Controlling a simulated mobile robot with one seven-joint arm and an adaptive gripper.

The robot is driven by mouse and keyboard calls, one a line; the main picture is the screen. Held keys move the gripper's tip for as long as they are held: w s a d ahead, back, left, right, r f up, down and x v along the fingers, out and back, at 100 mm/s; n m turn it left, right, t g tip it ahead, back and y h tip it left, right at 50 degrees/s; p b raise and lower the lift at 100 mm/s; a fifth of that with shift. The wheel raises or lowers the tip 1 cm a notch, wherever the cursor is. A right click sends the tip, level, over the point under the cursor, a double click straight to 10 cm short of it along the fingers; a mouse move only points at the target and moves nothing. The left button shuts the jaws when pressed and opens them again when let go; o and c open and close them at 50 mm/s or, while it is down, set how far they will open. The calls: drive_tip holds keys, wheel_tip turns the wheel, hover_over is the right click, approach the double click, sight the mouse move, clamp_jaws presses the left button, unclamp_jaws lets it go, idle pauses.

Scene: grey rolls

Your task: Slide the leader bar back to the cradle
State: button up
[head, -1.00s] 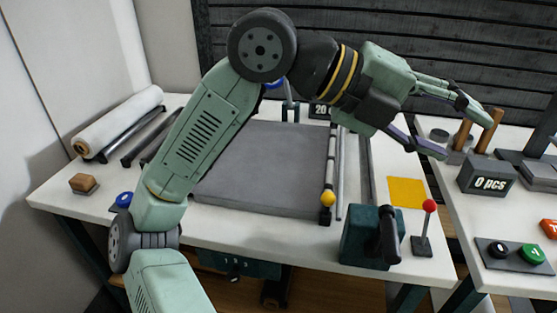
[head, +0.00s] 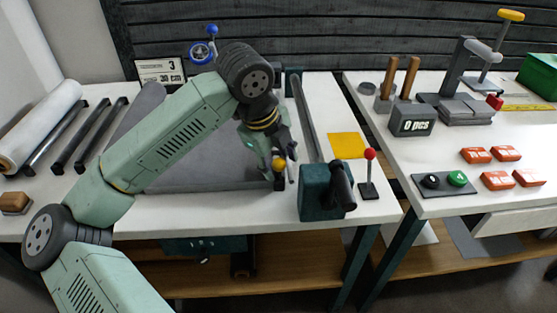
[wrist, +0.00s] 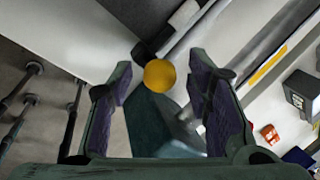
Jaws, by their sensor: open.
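A yellow knob (head: 279,164) stands on the dark near end of what looks like the leader bar (head: 280,184), at the right edge of the grey sheet (head: 190,178). My arm hides most of the bar. My gripper (head: 285,156) is down at the knob. In the wrist view my gripper (wrist: 161,68) is open, with one finger on each side of the yellow knob (wrist: 159,76). I see a gap on both sides, so the knob is not gripped. I cannot tell which part is the cradle.
A teal block with a black handle (head: 322,191) and a red-knobbed lever (head: 368,174) stand close on the right. A long grey rail (head: 306,115) runs back from the block. A white roll (head: 40,122) and dark rods (head: 95,135) lie at left.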

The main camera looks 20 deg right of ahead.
drive_tip(key=shift+w+d+f, duration=0.1)
drive_tip(key=shift+d+f, duration=0.1)
drive_tip(key=shift+f, duration=0.5)
drive_tip(key=shift+c, duration=0.4)
clamp_jaws()
